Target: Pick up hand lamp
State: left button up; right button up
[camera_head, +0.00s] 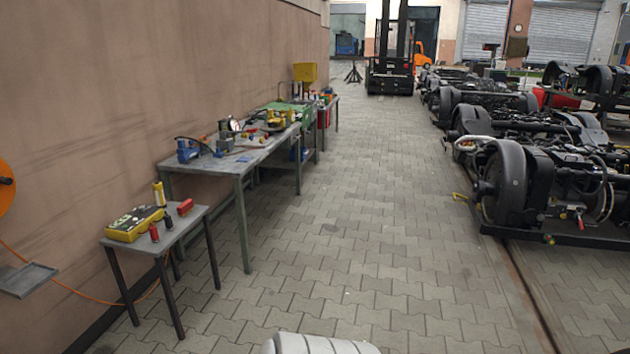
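A small grey table (182,232) stands at the left against the wall. An upright yellow and dark object (159,194) at its back edge looks like the hand lamp, but it is too small to be sure. On the same table are a yellow case with a dark top (133,224), a red item (185,207) and two small red and dark items (154,233). Neither of my grippers is in view. Nothing visible touches the objects on the table.
A longer workbench (225,165) with tools stands behind the small table along the wall. Tram bogies (515,180) line the right side. A forklift (392,65) stands far back. An orange hose (75,290) hangs down the wall. The paved aisle between is clear.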

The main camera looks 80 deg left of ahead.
aim_at(158, 189)
jog(key=u, duration=3.75)
jog(key=i+l+z, duration=0.2)
jog(key=i, duration=0.2)
jog(key=i+z, duration=0.2)
jog(key=i, duration=0.2)
jog(key=i+l, duration=0.15)
jog(key=i, duration=0.65)
jog(key=i+l, duration=0.1)
jog(key=i, duration=0.7)
